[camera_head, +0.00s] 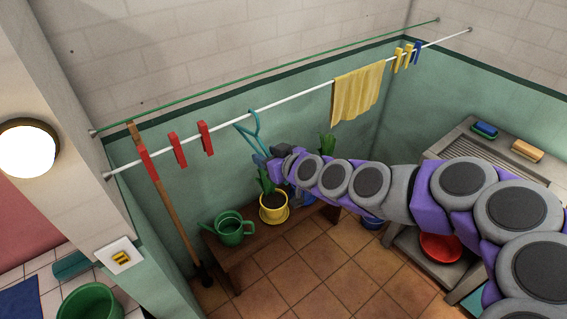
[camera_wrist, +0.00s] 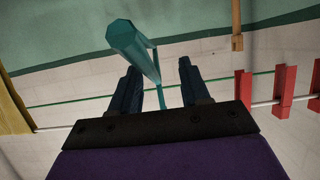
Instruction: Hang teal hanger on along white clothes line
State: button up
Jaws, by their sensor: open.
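The teal hanger (camera_head: 257,130) is at the white clothes line (camera_head: 290,98), between the red clothespins and the yellow cloth. Its upper part overlaps the line in the head view; I cannot tell for sure that the line bears it. My gripper (camera_head: 264,160) is just below the line at the hanger's lower end. In the wrist view the hanger (camera_wrist: 136,46) stands between the two spread fingers of my gripper (camera_wrist: 158,68), with gaps beside it. The jaws are open. The white line (camera_wrist: 262,104) passes behind my gripper there.
Red clothespins (camera_head: 177,150) are left of the hanger, and a yellow cloth (camera_head: 357,93) hangs to the right. A green line (camera_head: 260,71) runs behind. Below are a bench (camera_head: 228,262), a watering can (camera_head: 230,230) and a yellow-potted plant (camera_head: 273,208). A broom (camera_head: 165,200) leans left.

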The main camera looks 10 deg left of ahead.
jog(key=s+b+v, duration=0.1)
jog(key=v, duration=1.3)
jog(key=s+d+f+m+g+h, duration=0.1)
jog(key=s+d+f+g+h, duration=0.25)
jog(key=s, duration=0.25)
jog(key=s+d+f+m+g+h, duration=0.2)
jog(key=s+d+f, duration=0.3)
jog(key=s, duration=0.1)
jog(key=s+d+m+g+h, duration=0.2)
jog(key=s+d, duration=0.3)
jog(key=s, duration=0.3)
jog(key=s+d+m+g+h, duration=0.3)
jog(key=s+d+m, duration=0.2)
jog(key=s, duration=0.3)
jog(key=shift+d+b, duration=0.3)
jog(key=shift+d, duration=0.55)
